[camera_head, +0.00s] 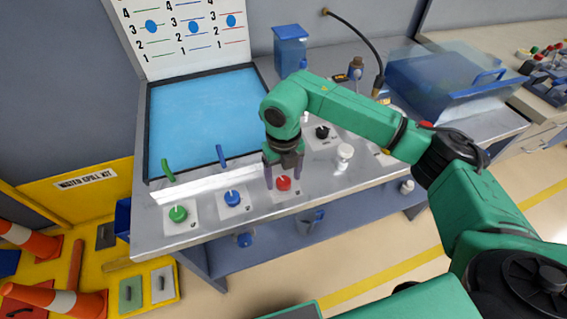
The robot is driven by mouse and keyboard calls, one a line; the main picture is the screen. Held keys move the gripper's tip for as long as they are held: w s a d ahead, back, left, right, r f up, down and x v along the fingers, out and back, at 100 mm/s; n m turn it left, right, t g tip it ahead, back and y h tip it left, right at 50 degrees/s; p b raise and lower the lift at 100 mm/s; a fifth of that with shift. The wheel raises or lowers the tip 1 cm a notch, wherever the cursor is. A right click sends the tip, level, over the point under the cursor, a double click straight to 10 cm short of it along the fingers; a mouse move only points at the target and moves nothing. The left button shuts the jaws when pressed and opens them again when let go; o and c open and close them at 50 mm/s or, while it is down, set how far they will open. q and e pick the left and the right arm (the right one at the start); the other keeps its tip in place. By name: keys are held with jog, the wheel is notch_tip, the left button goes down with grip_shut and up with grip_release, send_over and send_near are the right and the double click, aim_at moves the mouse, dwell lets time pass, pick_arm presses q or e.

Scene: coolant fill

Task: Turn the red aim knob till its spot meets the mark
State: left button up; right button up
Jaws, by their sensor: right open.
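The red aim knob (283,183) sits on a white plate (284,194) near the front edge of the metal bench, right of a blue knob (232,198) and a green knob (178,213). My right gripper (283,179) points down over the red knob. Its jaws are open, with one finger at each side of the knob; whether they touch it I cannot tell. Behind the knobs is a blue pool (205,115); I cannot make out a spot or mark on it. My left gripper is not in view.
A green nozzle (168,171) and a blue nozzle (221,156) stand at the pool's front edge. A black knob (322,131) and a white cylinder (344,156) are right of my gripper. A scale board (187,32) stands behind. Orange cones (30,240) are on the left.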

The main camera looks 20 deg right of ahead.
aim_at(283, 181)
notch_tip(283, 181, up, 14)
jog(key=b, duration=0.1)
jog(key=shift+b, duration=0.3)
jog(key=shift+s, duration=0.1)
